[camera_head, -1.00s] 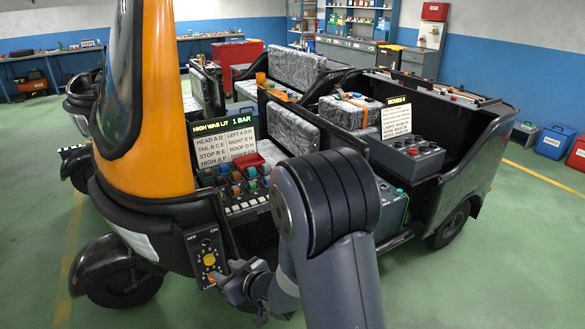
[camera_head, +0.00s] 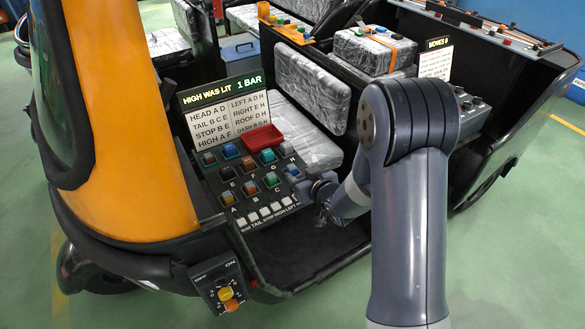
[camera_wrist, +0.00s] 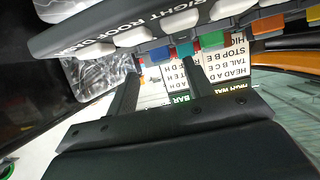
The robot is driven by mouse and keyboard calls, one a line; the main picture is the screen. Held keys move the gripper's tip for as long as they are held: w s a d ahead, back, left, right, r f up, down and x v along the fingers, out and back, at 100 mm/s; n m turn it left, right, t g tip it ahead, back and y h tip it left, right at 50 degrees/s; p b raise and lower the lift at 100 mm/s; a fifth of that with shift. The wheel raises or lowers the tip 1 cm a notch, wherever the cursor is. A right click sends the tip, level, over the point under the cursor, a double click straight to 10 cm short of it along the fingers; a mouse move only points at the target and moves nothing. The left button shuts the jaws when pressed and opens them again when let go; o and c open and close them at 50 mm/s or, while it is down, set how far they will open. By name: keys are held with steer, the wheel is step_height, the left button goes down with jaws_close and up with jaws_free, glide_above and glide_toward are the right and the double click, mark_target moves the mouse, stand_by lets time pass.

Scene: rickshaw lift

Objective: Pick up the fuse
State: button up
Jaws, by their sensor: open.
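The fuse panel (camera_head: 258,208) sits in the front of the rickshaw, with several small coloured fuses standing in lettered rows. A green fuse (camera_head: 270,179) is near its right side and an orange-topped fuse (camera_head: 249,188) is to the left of it. I cannot tell which fuse the task means. My gripper (camera_head: 320,190) is at the panel's right edge, partly hidden by my arm. In the wrist view my gripper (camera_wrist: 161,65) has its two fingers apart, nothing visibly held. A teal fuse (camera_wrist: 184,49) and a green fuse (camera_wrist: 212,40) show just beyond the right finger.
A red tray (camera_head: 262,137) sits at the panel's back. A sign board (camera_head: 222,112) lists letter codes behind it. A switch box (camera_head: 218,285) with an orange knob is at lower left. A wrapped seat (camera_head: 308,90) and a strapped box (camera_head: 375,50) stand behind.

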mark_target(293, 169)
steer(key=shift+p+x, duration=0.65)
steer(key=shift+x, duration=1.65)
steer(key=shift+s+a, duration=0.1)
steer(key=shift+a, duration=0.05)
steer(key=shift+r, duration=0.1)
steer(key=c, duration=1)
steer(key=shift+c, duration=0.2)
